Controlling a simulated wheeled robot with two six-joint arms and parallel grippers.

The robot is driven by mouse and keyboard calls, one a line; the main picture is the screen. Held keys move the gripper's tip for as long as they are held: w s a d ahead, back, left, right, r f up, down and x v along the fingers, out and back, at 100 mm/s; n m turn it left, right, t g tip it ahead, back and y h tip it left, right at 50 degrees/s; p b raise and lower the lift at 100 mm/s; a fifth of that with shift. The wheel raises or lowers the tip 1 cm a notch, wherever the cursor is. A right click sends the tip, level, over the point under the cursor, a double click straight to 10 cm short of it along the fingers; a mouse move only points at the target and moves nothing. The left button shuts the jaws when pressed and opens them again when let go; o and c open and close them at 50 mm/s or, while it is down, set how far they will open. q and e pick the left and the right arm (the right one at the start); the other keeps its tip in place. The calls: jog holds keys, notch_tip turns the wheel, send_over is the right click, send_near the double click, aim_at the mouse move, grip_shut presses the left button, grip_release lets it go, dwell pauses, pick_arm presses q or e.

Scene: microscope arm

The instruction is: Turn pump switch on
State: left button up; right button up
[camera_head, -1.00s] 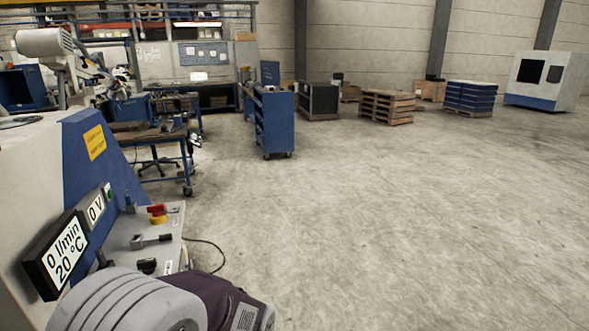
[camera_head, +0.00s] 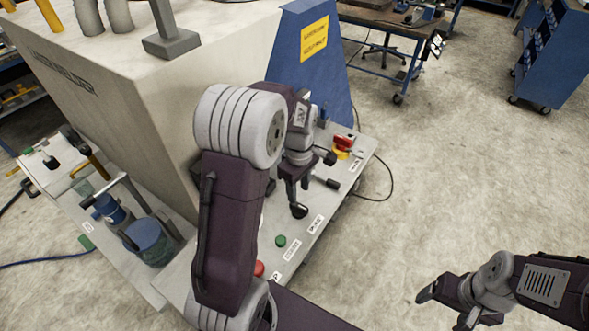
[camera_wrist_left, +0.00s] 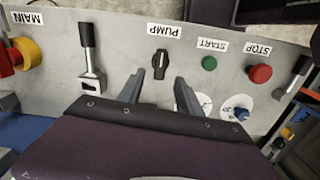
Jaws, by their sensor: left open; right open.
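The pump switch is a black rotary knob (camera_wrist_left: 160,63) beside the PUMP label (camera_wrist_left: 165,30) on a grey panel, upside down in the left wrist view. In the head view the knob (camera_head: 299,210) shows just below my left gripper (camera_head: 297,186). My left gripper (camera_wrist_left: 159,88) is open and empty, with its two fingers reaching toward the knob, one to each side of it in the picture. Whether they touch it cannot be told. My right gripper (camera_head: 446,306) is open and empty over the floor at the lower right.
The panel also holds a green START button (camera_wrist_left: 209,63), a red STOP button (camera_wrist_left: 260,73), a black-handled lever (camera_wrist_left: 88,50) and a red-yellow MAIN switch (camera_wrist_left: 20,55). The large grey machine body (camera_head: 180,95) stands to the left. Open floor (camera_head: 440,180) lies to the right.

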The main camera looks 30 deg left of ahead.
aim_at(299, 205)
pick_arm(q)
jog(key=shift+w+a+r+n, duration=0.45)
jog(key=shift+n, duration=0.15)
jog(key=shift+s+d+f, duration=0.3)
jog(key=shift+s+d, duration=0.15)
jog(key=shift+d, duration=0.05)
jog(key=shift+s+d+f, duration=0.25)
jog(key=shift+s+d, duration=0.2)
jog(key=shift+d, duration=0.05)
jog(key=f, duration=0.4)
jog(key=w+a+f, duration=0.1)
jog(key=f, duration=0.1)
jog(key=shift+f, duration=0.4)
jog(key=shift+s+d+f, duration=0.1)
jog(key=shift+f, duration=0.15)
jog(key=shift+s+d, duration=0.15)
jog(key=c, duration=0.4)
grip_shut()
pick_arm(e)
jog(key=shift+s+d+r, duration=0.4)
jog(key=shift+s+r, duration=0.05)
jog(key=shift+s, duration=0.05)
